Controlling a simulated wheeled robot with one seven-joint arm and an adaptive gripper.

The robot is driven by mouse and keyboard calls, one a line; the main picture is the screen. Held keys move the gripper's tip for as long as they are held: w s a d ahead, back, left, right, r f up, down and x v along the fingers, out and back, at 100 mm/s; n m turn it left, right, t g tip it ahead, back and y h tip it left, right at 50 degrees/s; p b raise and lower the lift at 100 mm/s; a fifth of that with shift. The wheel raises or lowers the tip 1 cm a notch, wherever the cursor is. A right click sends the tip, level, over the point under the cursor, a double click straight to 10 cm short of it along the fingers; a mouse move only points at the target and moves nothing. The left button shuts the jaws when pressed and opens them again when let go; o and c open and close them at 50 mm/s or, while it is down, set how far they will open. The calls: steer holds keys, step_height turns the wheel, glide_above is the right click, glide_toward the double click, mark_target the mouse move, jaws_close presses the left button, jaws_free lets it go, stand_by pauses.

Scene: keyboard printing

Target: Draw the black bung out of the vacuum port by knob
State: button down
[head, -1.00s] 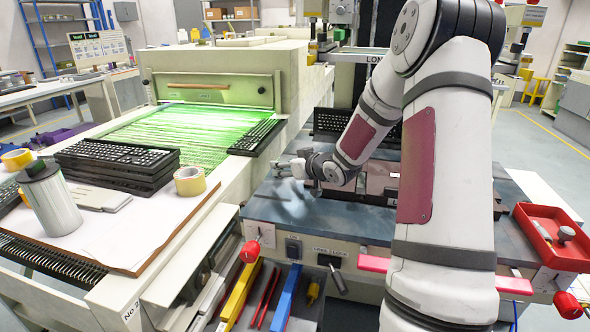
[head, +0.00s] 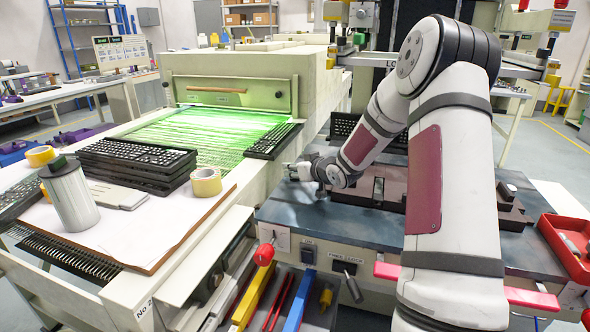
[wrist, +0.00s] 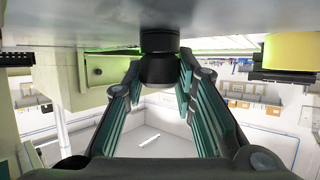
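The black bung (wrist: 158,68) shows in the wrist view as a dark round knob with a narrower neck, against the grey surface (wrist: 220,42) at the top of that picture. My gripper (wrist: 160,72) has one finger on each side of the knob, and both fingertips appear to touch it. In the head view my gripper (head: 303,171) is low at the left end of the blue-grey bench top (head: 345,226). The bung cannot be made out there, and the port is hidden.
A keyboard (head: 271,141) lies behind my gripper by the green-lit conveyor (head: 205,130). A brown block fixture (head: 392,188) stands to the right, partly behind my arm. A red tray (head: 565,245) is at the far right.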

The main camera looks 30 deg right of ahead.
steer(key=c, duration=2)
jaws_free()
jaws_close()
steer(key=shift+r+p, duration=1.3)
steer(key=shift+r, duration=0.2)
steer(key=shift+r, duration=0.1)
steer(key=shift+r+p, duration=1.85)
steer(key=shift+r, duration=0.05)
